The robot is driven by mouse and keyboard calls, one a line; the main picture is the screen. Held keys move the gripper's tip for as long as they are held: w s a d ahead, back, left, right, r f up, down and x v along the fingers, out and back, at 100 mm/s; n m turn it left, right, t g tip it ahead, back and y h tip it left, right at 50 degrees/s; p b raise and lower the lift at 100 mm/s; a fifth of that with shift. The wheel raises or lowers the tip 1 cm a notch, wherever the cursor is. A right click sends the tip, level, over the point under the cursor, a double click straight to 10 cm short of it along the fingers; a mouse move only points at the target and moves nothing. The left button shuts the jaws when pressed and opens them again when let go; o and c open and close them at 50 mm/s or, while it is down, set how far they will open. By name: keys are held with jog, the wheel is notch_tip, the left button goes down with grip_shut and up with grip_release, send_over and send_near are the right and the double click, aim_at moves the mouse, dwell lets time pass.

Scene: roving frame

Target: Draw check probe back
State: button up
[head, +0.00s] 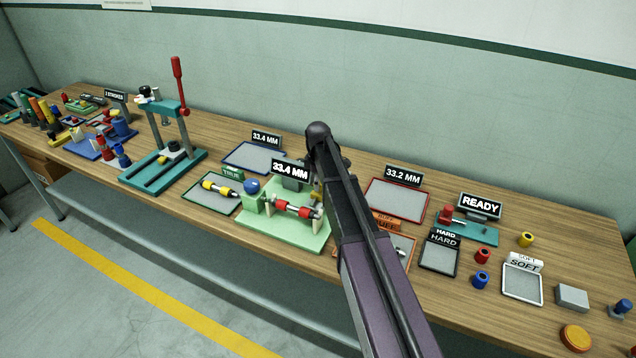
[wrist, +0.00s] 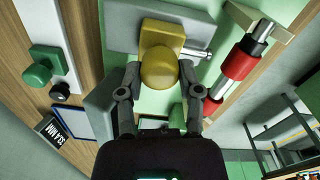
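The green check fixture (head: 262,228) stands mid-bench and carries a silver shaft with red collars (head: 297,209) on its supports. A display on it (head: 291,171) reads 33.4 MM. In the wrist view, a round yellow knob (wrist: 158,69), which looks like the check probe's handle, sits before a yellow block with a silver rod beside it. My gripper (wrist: 160,76) has one finger on each side of this knob, very close to it. I cannot tell whether the fingers press on it. In the head view my arm mostly hides the gripper and knob.
A tray with a yellow-banded shaft (head: 221,189) lies left of the fixture. Trays marked 33.4 MM (head: 252,157) and 33.2 MM (head: 397,200) lie behind and right. A teal lever press (head: 165,170) stands left. The READY station (head: 468,228) is right.

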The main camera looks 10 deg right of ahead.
grip_shut()
jog(key=shift+w+d, duration=0.55)
jog(key=shift+w, duration=0.2)
jog(key=o, duration=1)
grip_release()
jog(key=shift+w, duration=0.1)
jog(key=shift+c, duration=0.2)
